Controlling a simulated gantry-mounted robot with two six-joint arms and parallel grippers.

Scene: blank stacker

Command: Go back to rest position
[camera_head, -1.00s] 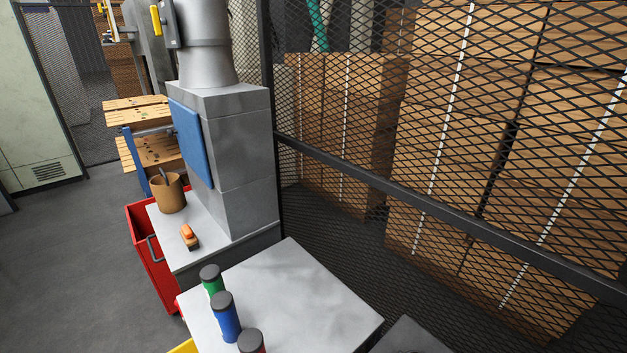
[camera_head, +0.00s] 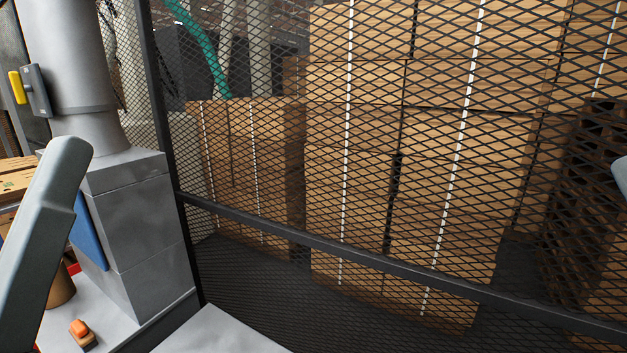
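A grey rounded link of my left arm stands at the left edge of the head view, in front of the workbench area. A small piece of my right arm shows at the right edge. Neither gripper is in the picture, so their fingers and anything in them are hidden. The view faces a black mesh fence (camera_head: 400,258).
At left are a grey block column (camera_head: 140,230), a blue panel (camera_head: 88,235), a brown cup (camera_head: 62,288) and an orange-topped brush (camera_head: 82,332) on a grey bench. A pale tabletop (camera_head: 218,335) shows at the bottom.

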